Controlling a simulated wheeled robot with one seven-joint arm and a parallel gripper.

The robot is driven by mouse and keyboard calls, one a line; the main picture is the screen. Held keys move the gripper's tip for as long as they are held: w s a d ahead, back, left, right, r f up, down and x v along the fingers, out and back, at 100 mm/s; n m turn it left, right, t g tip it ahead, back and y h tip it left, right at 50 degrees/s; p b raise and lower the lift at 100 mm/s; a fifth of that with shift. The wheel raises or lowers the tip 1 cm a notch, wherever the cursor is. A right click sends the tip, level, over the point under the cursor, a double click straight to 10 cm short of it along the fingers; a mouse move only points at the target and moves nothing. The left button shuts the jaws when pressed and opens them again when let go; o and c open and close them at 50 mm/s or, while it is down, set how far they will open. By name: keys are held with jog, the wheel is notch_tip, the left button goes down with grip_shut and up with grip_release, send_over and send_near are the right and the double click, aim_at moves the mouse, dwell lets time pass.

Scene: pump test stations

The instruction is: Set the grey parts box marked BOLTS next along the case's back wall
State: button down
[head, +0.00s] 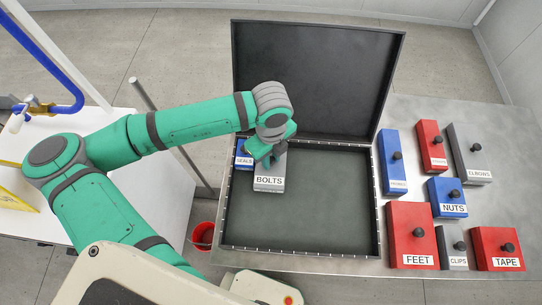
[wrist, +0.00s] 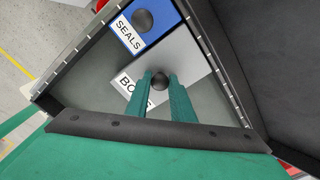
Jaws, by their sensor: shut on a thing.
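The grey parts box marked BOLTS (head: 269,183) is inside the open black case (head: 229,243), near its back left, just right of the blue box marked SEALS (head: 243,153). My gripper (head: 268,152) is shut on the dark knob on top of the BOLTS box. In the wrist view, the two green fingers (wrist: 160,85) close around that knob, and the grey box (wrist: 178,62) lies right beside the blue SEALS box (wrist: 135,25) in the corner. I cannot tell whether the BOLTS box touches the case floor. My gripper hides part of its top.
The case lid (head: 315,75) stands open at the back. Case floor to the right and front is clear. Right of the case stand several knobbed boxes, including NUTS (head: 447,197), FEET (head: 411,235), CLIPS (head: 452,246) and TAPE (head: 497,248). A red bucket (head: 202,235) is left of the case.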

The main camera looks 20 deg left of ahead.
aim_at(271, 160)
jog(key=c, duration=1.5)
grip_release()
jog(key=shift+o, duration=0.2)
notch_tip(271, 160, up, 11)
jog(key=shift+f, duration=0.1)
